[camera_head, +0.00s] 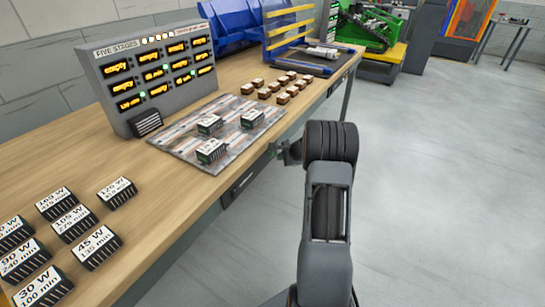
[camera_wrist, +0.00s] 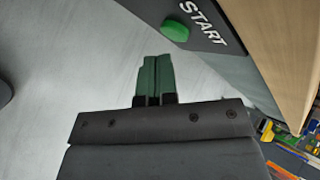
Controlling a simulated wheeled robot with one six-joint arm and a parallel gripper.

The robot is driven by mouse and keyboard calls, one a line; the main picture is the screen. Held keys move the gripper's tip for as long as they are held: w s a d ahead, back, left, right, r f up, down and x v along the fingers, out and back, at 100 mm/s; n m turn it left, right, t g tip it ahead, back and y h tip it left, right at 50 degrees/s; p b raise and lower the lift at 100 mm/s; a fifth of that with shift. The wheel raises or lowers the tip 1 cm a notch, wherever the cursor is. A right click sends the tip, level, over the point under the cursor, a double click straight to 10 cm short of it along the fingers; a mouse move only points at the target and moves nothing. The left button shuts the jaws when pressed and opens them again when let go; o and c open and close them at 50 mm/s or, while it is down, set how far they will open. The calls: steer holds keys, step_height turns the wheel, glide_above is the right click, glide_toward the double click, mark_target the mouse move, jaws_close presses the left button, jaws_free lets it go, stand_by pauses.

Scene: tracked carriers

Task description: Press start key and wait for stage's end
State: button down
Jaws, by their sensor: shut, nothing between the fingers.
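The green start key (camera_wrist: 175,31) sits on a dark plate marked START (camera_wrist: 203,22) on the bench's front side, at the top of the wrist view. In the head view a dark plate (camera_head: 237,187) shows on the bench front, but its key cannot be made out. My gripper (camera_wrist: 155,58) has green fingers, shut and empty. In the picture the fingertips are below the key with a gap. In the head view my gripper (camera_head: 272,149) is at the bench's front edge, partly hidden by my arm. The FIVE STAGES board (camera_head: 140,72) has amber readouts, several reading "empty", and a few green lights.
A grey mat (camera_head: 179,139) holds three labelled blocks (camera_head: 211,150). Several blocks with watt and minute labels (camera_head: 96,246) stand at the lower left. Small brown blocks (camera_head: 283,98) stand farther back, near a blue rack (camera_head: 292,62). The floor (camera_head: 440,180) to the right is clear.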

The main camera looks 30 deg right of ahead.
steer(key=shift+s+d, duration=0.1)
steer(key=shift+s, duration=0.05)
steer(key=s, duration=0.1)
steer(key=s+d+b, duration=0.1)
steer(key=s, duration=0.1)
steer(key=s+d, duration=0.1)
steer(key=shift+s+d+b, duration=0.1)
steer(key=shift+s+b, duration=0.05)
steer(key=shift+b, duration=0.15)
stand_by(0.3)
stand_by(0.8)
